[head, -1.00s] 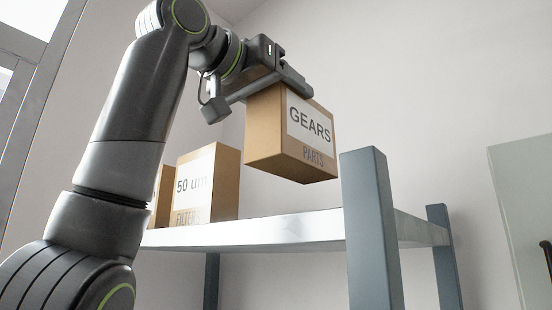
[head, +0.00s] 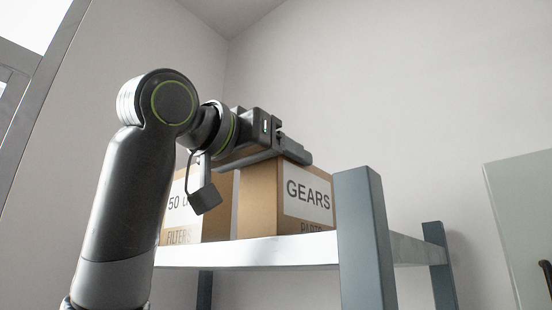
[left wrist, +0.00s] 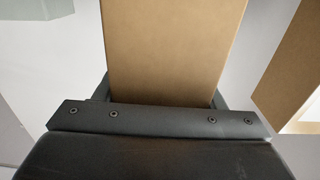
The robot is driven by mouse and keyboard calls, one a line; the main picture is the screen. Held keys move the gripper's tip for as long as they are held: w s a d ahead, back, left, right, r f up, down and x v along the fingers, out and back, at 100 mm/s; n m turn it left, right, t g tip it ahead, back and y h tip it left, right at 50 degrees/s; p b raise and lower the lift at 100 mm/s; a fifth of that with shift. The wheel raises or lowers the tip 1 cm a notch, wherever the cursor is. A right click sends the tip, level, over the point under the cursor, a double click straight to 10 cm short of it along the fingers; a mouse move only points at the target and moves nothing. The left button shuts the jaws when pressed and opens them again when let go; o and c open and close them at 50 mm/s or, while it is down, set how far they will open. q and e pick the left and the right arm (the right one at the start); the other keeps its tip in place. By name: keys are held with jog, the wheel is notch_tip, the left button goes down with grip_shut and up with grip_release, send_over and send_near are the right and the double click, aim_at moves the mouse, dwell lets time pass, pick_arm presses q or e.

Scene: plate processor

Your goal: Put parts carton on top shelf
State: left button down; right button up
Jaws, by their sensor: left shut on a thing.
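The parts carton (head: 307,198) is a brown box with a white GEARS label and the word PARTS below it. It is upright at the top shelf (head: 262,252), beside the corner post. Its lower edge is partly hidden by the shelf's front edge, so I cannot tell if it rests on the board. My left gripper (head: 285,155) is shut on the carton's upper part. In the left wrist view the carton (left wrist: 170,45) fills the space between the fingers. My right gripper is not in view.
A filters carton (head: 215,215) stands on the shelf to the left, close to the parts carton with a narrow gap. A grey post (head: 364,240) rises at the shelf's front right corner, and another post (head: 439,265) stands behind it. A pale green cabinet (head: 525,220) is at the right.

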pick_arm(q)
jog(key=shift+s, duration=0.25)
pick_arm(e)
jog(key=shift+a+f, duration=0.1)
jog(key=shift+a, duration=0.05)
pick_arm(q)
jog(key=c, duration=0.7)
grip_release()
jog(key=shift+f, duration=0.1)
jog(key=shift+c, duration=0.2)
jog(key=o, duration=0.4)
jog(key=shift+w, duration=0.1)
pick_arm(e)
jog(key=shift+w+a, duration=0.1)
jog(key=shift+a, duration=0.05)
pick_arm(q)
jog(key=shift+r, duration=0.2)
jog(key=b+v, duration=0.6)
jog(key=v, duration=0.6)
jog(key=shift+f, duration=0.1)
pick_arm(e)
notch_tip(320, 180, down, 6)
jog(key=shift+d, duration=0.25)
